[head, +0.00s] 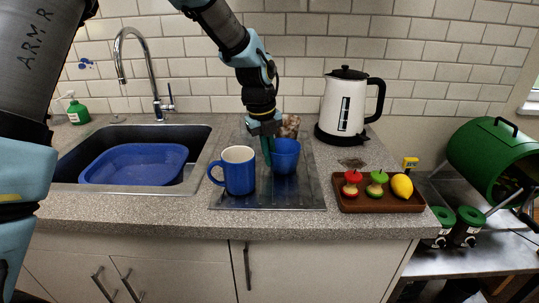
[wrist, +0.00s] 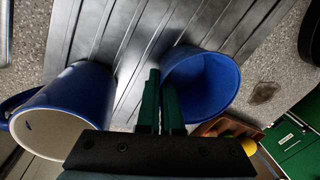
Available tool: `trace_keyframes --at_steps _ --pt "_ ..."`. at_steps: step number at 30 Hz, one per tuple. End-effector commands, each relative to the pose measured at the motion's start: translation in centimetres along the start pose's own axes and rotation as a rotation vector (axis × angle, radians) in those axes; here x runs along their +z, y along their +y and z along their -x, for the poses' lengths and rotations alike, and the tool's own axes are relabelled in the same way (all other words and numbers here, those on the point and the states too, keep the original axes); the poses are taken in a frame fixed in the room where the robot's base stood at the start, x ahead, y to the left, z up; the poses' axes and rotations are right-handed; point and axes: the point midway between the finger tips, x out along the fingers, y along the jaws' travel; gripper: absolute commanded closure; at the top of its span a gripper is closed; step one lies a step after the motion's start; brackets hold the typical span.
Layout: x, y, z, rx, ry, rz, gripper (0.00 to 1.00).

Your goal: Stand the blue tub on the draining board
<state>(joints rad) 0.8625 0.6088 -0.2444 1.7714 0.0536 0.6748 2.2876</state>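The blue tub (head: 286,157) is a small, round, open-topped vessel. It is upright over the ribbed metal draining board (head: 303,198), and its base looks to be at the board's surface; I cannot tell whether it touches. My gripper (head: 267,150) points down at the tub's left side. In the wrist view the tub (wrist: 205,82) is right of the green fingertips (wrist: 160,88), which are close together with the tub's near wall between them. A blue mug (head: 238,171) with a white inside stands left of the tub, apart from it; it also shows in the wrist view (wrist: 65,110).
A blue basin (head: 135,164) lies in the sink (head: 198,152) at the left. A white kettle (head: 342,108) stands behind, to the right. A wooden tray (head: 376,204) with fruit is right of the board. A brown patterned thing (head: 290,126) is behind the tub.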

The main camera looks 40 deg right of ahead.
Motion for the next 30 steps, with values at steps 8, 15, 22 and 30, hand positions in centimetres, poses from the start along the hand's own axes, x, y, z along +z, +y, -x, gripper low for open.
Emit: trace_keyframes --at_steps 8,15,22,30 --pt "0.0 0.0 0.0 0.0 0.001 0.0 0.67" --pt "0.0 0.0 0.1 0.0 0.0 0.0 0.67" --pt "0.1 -0.1 2.3 -0.004 -0.004 0.001 0.67" --pt "0.1 0.0 8.0 -0.003 -0.004 0.001 0.67"
